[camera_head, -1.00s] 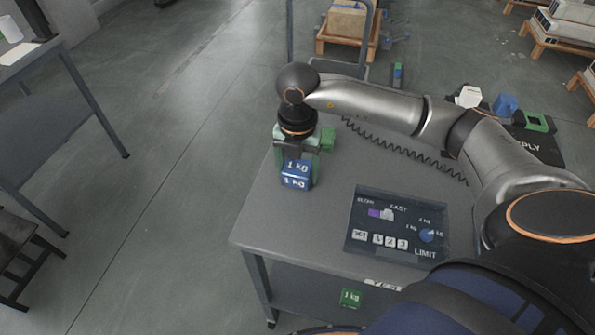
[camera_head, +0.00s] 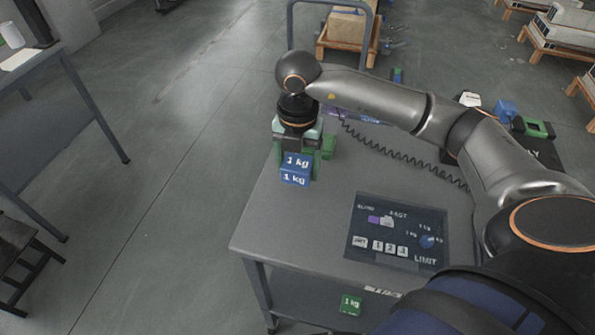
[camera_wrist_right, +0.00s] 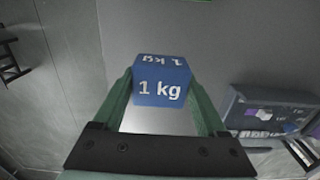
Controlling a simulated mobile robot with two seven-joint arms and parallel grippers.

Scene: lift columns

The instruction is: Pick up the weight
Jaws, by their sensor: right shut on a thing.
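The weight is a blue block marked "1 kg" (camera_head: 295,171) at the left end of the grey table (camera_head: 262,215). My right gripper (camera_head: 297,158) reaches down over it from above. In the right wrist view the blue weight (camera_wrist_right: 161,82) sits between the two green fingers, and the right gripper (camera_wrist_right: 162,95) is shut on it. I cannot tell whether the weight touches the table top. My left gripper is not in view.
A dark panel with buttons and a blue knob (camera_head: 402,232) lies on the table. A green block (camera_head: 328,146) stands behind the gripper. A green "1 kg" block (camera_head: 350,304) is below the table's front edge. Open floor lies to the left.

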